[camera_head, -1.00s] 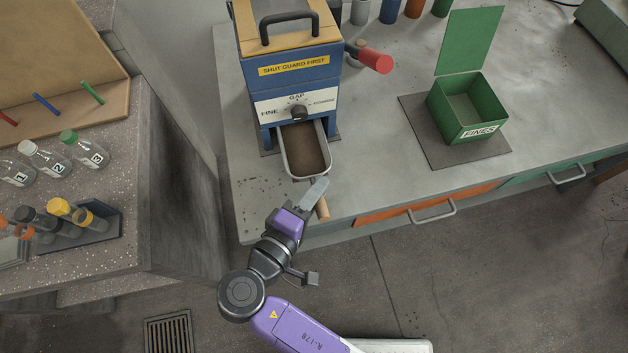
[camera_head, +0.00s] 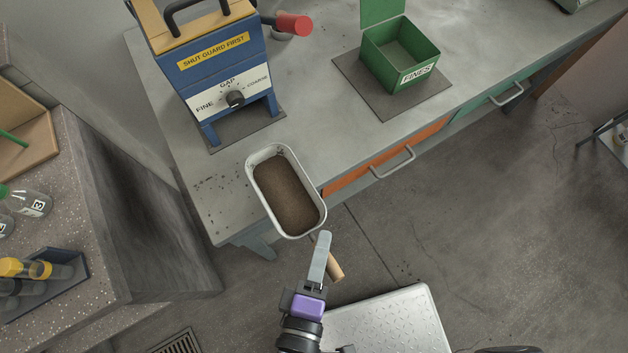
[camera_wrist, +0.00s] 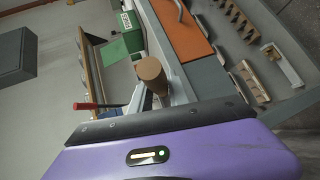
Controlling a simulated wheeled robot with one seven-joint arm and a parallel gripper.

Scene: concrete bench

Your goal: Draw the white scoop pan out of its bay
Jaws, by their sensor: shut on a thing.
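The white scoop pan (camera_head: 300,234), filled with brown granular material, is clear of the bay (camera_head: 240,126) under the blue machine (camera_head: 222,65). In the head view it overlaps the bench's front edge, its handle toward me. My gripper (camera_head: 321,248) is shut on the wooden handle (camera_head: 336,269), whose end sticks out beside the grey finger. The handle's end also shows in the wrist view (camera_wrist: 150,70); the pan is not clearly seen there. The bay looks empty.
The green FINES box (camera_head: 384,66) stands open on a dark mat (camera_head: 350,85) at right. An orange drawer (camera_head: 375,165) with a handle is in the bench front. A speckled counter (camera_head: 95,215) with bottles stands at left. Bench between machine and mat is clear.

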